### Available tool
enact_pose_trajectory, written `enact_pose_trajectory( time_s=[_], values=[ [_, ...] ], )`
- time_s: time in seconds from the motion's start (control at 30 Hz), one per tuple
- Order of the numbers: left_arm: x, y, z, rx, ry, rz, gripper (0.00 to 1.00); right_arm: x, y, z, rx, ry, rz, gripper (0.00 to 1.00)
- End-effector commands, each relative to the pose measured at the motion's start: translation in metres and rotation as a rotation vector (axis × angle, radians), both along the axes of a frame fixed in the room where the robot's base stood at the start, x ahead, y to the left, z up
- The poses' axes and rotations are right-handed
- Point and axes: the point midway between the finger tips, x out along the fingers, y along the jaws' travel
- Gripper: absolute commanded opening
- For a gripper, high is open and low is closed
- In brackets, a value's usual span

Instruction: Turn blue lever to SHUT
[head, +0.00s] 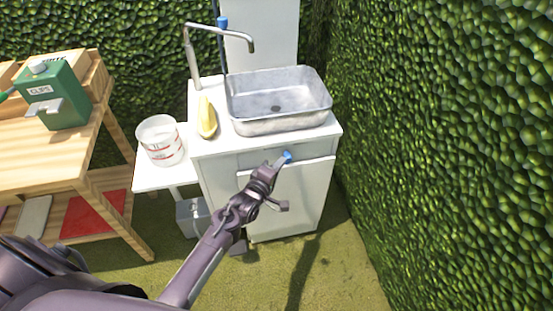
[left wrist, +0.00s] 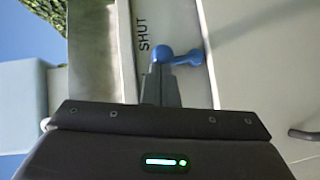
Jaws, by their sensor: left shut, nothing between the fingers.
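The blue lever (head: 287,156) is on the front strip of the white sink cabinet (head: 290,195), just under the worktop. In the left wrist view the lever (left wrist: 188,58) has a rounded end near my fingertips and a short arm running right toward the strip's edge. The black word SHUT (left wrist: 143,35) is printed sideways on the strip, to the left of the lever. My left gripper (head: 276,163) is shut and empty, with its fingertips (left wrist: 161,72) at the lever's rounded end. I cannot tell whether they touch. My right gripper is out of view.
A metal basin (head: 280,122) and a yellow object (head: 207,118) sit on the worktop below a tap (head: 192,60). A white bucket (head: 160,141) stands on a side shelf. A wooden table (head: 50,150) with a green box (head: 52,95) is left; a hedge (head: 450,150) is right.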

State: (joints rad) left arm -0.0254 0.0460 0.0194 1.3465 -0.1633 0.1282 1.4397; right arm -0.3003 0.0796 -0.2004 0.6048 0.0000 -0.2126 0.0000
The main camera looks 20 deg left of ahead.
Motion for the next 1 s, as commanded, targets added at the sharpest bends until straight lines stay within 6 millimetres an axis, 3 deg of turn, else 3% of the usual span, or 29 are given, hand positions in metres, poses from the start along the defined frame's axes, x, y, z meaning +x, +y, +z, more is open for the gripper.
enact_pose_trajectory(
  time_s=[0.03,0.4,0.7,1.0],
  values=[
    [0.002,-0.003,0.009,0.024,0.017,-0.001,0.00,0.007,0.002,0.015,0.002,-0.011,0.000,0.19],
    [0.013,-0.020,0.017,0.279,0.190,-0.002,0.00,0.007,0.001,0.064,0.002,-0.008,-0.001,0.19],
    [0.020,-0.030,0.014,0.439,0.298,-0.001,0.00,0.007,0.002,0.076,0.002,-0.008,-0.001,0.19],
    [0.024,-0.035,0.012,0.435,0.294,0.000,0.00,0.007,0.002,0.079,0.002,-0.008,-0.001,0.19]
  ],
)
